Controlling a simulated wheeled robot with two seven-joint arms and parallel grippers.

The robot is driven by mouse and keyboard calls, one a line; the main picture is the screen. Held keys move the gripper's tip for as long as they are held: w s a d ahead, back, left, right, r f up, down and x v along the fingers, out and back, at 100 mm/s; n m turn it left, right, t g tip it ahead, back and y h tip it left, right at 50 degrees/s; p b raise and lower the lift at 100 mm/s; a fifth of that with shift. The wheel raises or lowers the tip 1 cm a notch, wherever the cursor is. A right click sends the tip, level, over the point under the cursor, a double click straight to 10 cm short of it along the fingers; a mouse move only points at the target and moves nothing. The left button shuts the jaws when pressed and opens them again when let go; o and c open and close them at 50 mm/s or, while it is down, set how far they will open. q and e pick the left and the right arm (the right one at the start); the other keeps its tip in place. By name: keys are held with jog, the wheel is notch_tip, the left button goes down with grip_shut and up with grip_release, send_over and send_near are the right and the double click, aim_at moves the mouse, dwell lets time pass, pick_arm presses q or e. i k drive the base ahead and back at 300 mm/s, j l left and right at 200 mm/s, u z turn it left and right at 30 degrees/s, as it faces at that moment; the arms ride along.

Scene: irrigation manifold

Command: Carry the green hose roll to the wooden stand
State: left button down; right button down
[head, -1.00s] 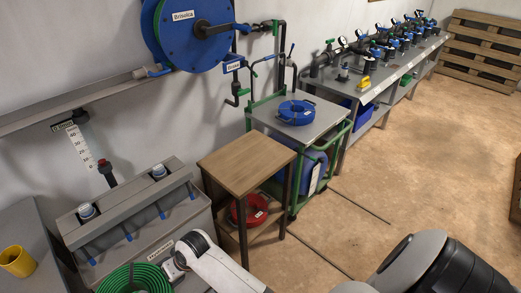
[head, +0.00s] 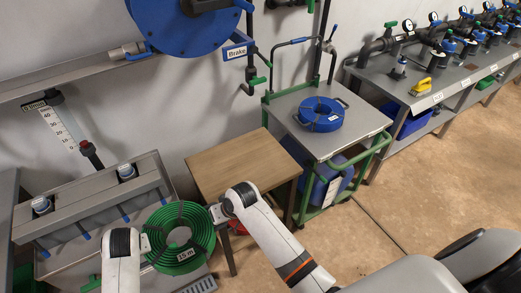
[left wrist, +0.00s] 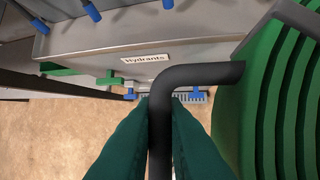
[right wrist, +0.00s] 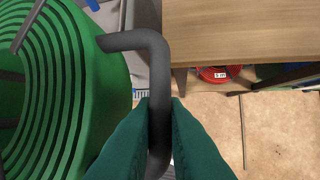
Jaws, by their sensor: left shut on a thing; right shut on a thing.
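The green hose roll (head: 180,237) hangs between my two grippers in the head view, in front of the grey cabinet. It also shows in the left wrist view (left wrist: 275,100) and the right wrist view (right wrist: 60,90). My left gripper (head: 146,243) is shut on a dark bent handle (left wrist: 160,110) at the roll's left side. My right gripper (head: 217,213) is shut on the matching handle (right wrist: 158,90) at its right side. The wooden stand (head: 240,162) is just right of and behind the roll; its top looks bare.
A green trolley (head: 331,145) with a blue hose roll (head: 321,113) stands right of the stand. A red hose roll (right wrist: 220,73) lies beneath the stand. The cabinet (head: 95,195) with blue-capped fittings is at left. A blue reel (head: 185,25) hangs on the wall. Floor at right is open.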

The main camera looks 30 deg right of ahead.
aim_at(242, 164)
jog(key=i+l, duration=0.2)
jog(key=l, duration=0.15)
jog(key=i+l, duration=0.2)
jog(key=l, duration=0.2)
jog(key=i+l, duration=0.2)
jog(key=l, duration=0.15)
jog(key=i+l, duration=0.15)
jog(key=l, duration=0.2)
